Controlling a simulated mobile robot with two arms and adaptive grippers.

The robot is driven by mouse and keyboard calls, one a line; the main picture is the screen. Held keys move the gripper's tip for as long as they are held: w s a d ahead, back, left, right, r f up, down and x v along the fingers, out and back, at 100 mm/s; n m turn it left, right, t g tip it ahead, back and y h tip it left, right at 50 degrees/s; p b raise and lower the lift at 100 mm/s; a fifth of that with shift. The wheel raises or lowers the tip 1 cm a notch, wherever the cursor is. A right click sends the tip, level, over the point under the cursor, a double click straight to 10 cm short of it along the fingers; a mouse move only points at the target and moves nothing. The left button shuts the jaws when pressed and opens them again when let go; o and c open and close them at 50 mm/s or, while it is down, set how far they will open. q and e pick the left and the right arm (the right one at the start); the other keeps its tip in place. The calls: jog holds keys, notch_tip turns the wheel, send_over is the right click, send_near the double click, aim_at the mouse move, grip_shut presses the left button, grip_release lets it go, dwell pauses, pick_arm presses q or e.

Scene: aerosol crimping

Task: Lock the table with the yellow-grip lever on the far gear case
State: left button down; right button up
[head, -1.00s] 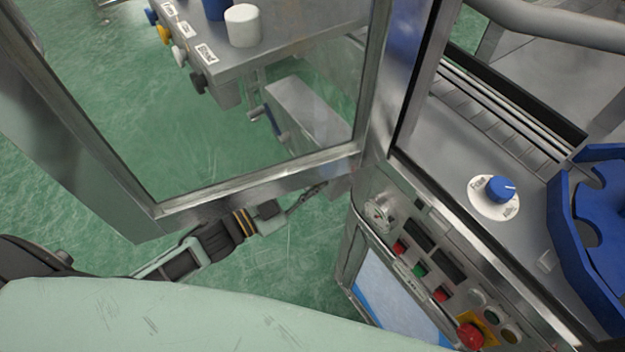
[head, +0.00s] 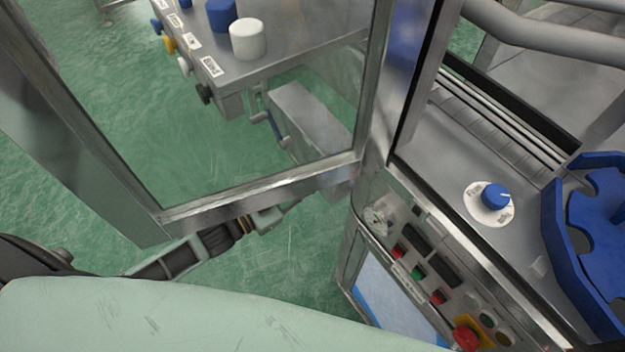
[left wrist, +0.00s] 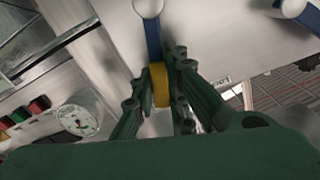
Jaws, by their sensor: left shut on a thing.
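The lever with the yellow grip (left wrist: 161,86) shows in the left wrist view. Its blue arm (left wrist: 154,38) runs up to a round pale pivot (left wrist: 148,7) on the light gear case (left wrist: 200,38). My left gripper (left wrist: 158,77) has its green fingers on either side of the yellow grip and is shut on it. A label (left wrist: 218,84) on the case is partly hidden by the fingers. In the head view, the left forearm comes in low and the gripper is mostly hidden behind the door frame. My right gripper is not in view.
A glass door with a metal frame (head: 265,192) stands above my left arm. Through it show a grey case (head: 305,112) with a blue lever (head: 273,127) and a table (head: 285,35) with knobs. A control panel (head: 425,270) with an emergency stop (head: 467,338) is at right.

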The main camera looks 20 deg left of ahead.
pick_arm(q)
jog(key=n, duration=0.1)
jog(key=w+a+n+p, duration=0.1)
jog(key=shift+a+r+n, duration=0.25)
jog(key=shift+n, duration=0.15)
jog(key=shift+w+a+f+n, duration=0.2)
jog(key=shift+w+a+n, duration=0.3)
jog(key=shift+n, duration=0.65)
jog(key=shift+w+a+f+n, duration=0.2)
jog(key=shift+w+a+n, duration=0.35)
jog(key=shift+n, duration=0.55)
jog(key=shift+w+a+f+n, duration=0.25)
jog(key=shift+a+n, duration=0.4)
jog(key=shift+n, duration=0.5)
jog(key=c, duration=1.7)
grip_release()
jog(key=shift+w, duration=0.1)
jog(key=shift+c, duration=0.2)
jog(key=v, duration=1.2)
